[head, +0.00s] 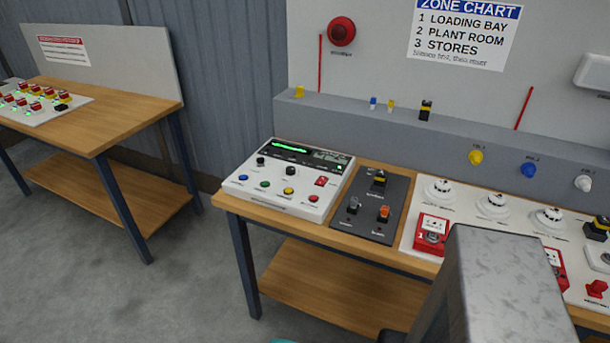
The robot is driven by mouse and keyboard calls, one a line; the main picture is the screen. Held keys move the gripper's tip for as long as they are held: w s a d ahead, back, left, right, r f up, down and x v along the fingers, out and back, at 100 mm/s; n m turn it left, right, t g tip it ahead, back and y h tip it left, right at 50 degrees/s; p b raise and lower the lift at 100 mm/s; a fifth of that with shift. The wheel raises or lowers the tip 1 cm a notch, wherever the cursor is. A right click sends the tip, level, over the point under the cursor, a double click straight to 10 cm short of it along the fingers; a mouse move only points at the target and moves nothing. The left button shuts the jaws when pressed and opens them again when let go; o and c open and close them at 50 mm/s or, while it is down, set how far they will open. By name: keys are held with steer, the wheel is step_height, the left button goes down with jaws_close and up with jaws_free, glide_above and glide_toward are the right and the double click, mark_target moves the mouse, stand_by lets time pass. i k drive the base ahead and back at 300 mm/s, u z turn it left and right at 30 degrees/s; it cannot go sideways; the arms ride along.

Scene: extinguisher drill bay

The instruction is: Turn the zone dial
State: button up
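A white control panel (291,185) stands on the left end of the near wooden bench. It has a dark display with a lit green line (291,148) along its back. Two small black knobs stand on its face, a left knob (261,162) and a right knob (290,171). Their labels are too small to read, so I cannot tell which is the zone dial or where either points. Coloured buttons line the panel's front, and a red switch (321,182) is at its right. My gripper is not in view; a grey part of my arm fills the lower right.
A dark switch plate (371,207) lies right of the panel. Beyond it, a white board (463,196) carries detectors and red call points, partly hidden by my arm. A grey ledge (386,126) runs behind. Another bench (106,124) is at left, with open floor between.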

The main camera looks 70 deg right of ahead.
mark_target(291, 170)
steer(key=u, duration=0.7)
steer(key=k, duration=0.15)
steer(key=z, duration=2.8)
steer(key=k, duration=1)
steer(key=z, duration=0.1)
steer(key=i, duration=0.8)
